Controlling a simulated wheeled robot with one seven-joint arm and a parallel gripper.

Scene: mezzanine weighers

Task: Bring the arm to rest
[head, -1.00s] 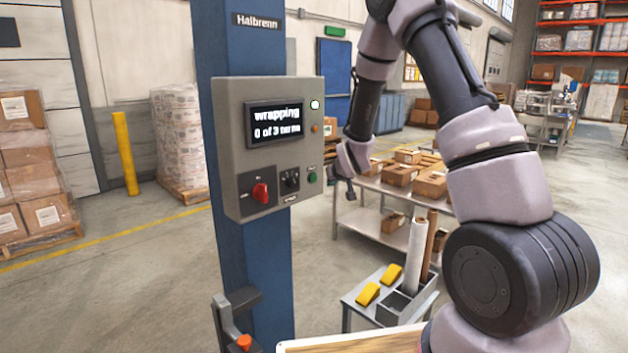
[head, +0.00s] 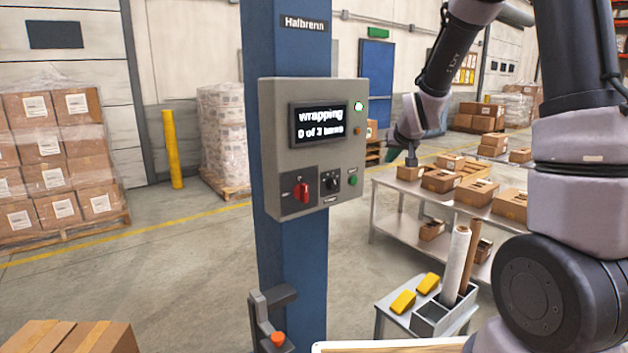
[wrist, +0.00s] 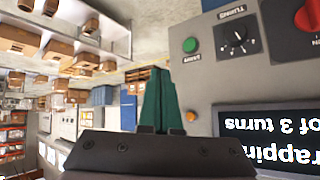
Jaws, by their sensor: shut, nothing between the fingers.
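My arm reaches up the right side of the head view and bends down to my gripper (head: 411,160), right of the control panel (head: 318,150) and apart from it. In the wrist view the dark green fingers (wrist: 163,103) are closed side by side, and the panel (wrist: 205,80) shows upside down at the right. The panel's screen (head: 319,124) reads "wrapping 0 of 3 turns". A red switch (head: 302,188), a black dial (head: 331,180) and a green button (head: 353,180) sit below it.
The blue post (head: 290,255) bears the panel. Behind the gripper stands a metal table (head: 385,205) with several boxes. A small stand (head: 400,325) holds yellow blocks and rolls. Wrapped pallets (head: 60,160) stand at the left. Open floor (head: 180,270) lies left of the post.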

